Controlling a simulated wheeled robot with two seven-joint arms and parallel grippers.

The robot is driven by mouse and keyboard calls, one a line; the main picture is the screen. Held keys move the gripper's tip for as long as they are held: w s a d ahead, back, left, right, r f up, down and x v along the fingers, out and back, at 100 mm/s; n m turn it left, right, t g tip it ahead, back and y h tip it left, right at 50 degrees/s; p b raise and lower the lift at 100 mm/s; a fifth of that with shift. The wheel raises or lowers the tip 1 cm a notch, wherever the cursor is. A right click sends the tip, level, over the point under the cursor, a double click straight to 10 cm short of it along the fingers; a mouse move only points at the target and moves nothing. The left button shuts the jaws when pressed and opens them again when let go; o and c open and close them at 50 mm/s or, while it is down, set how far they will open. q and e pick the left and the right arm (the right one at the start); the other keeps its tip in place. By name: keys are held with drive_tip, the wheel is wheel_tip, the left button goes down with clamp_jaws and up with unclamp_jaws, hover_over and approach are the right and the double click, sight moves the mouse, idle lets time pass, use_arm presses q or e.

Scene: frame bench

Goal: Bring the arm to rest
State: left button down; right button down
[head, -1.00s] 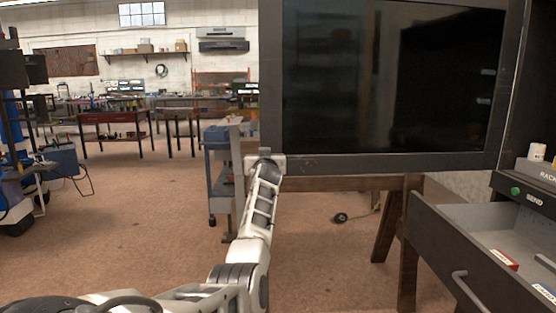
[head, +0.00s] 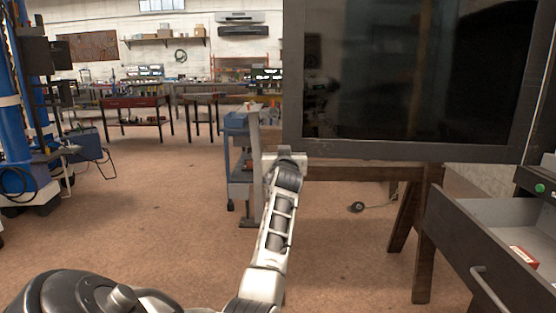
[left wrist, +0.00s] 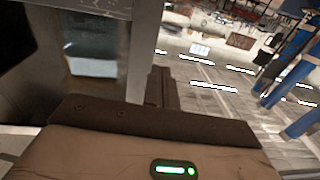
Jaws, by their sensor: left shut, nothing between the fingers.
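My left arm reaches forward from the bottom of the head view. Its white and grey wrist end (head: 286,162) overlaps the lower left corner of a large dark-framed panel (head: 415,152). In the left wrist view, my left gripper's dark fingers (left wrist: 162,88) are together with nothing between them. The brown gripper body with a green light fills the bottom of that view. The panel's frame edge is close on the left there; I cannot tell whether the fingers touch it. My right gripper is in neither view.
A grey drawer (head: 510,235) with a handle and a red item stands open at the right. Wooden trestle legs (head: 425,245) support the panel. A blue cart (head: 238,160) stands behind my wrist. Open floor (head: 150,215) lies to the left.

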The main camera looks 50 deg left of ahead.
use_arm(q)
drive_tip(key=s+v, duration=0.1)
drive_tip(key=v, duration=0.5)
drive_tip(key=d+f+m+t+h, duration=0.3)
drive_tip(key=d+f+m+h, duration=0.65)
drive_tip(key=d+f, duration=1.2)
drive_tip(key=s+d+f+m+g+h, duration=0.1)
drive_tip(key=s+d+f+h, duration=0.3)
drive_tip(key=s+d, duration=0.6)
drive_tip(key=s+d+f+m+g+h, duration=0.2)
drive_tip(key=s+d+f+h, duration=0.2)
drive_tip(key=s+d+f, duration=0.5)
drive_tip(key=s+d, duration=0.1)
drive_tip(key=d, duration=0.4)
drive_tip(key=shift+m, duration=0.35)
drive_tip(key=shift+a, duration=0.1)
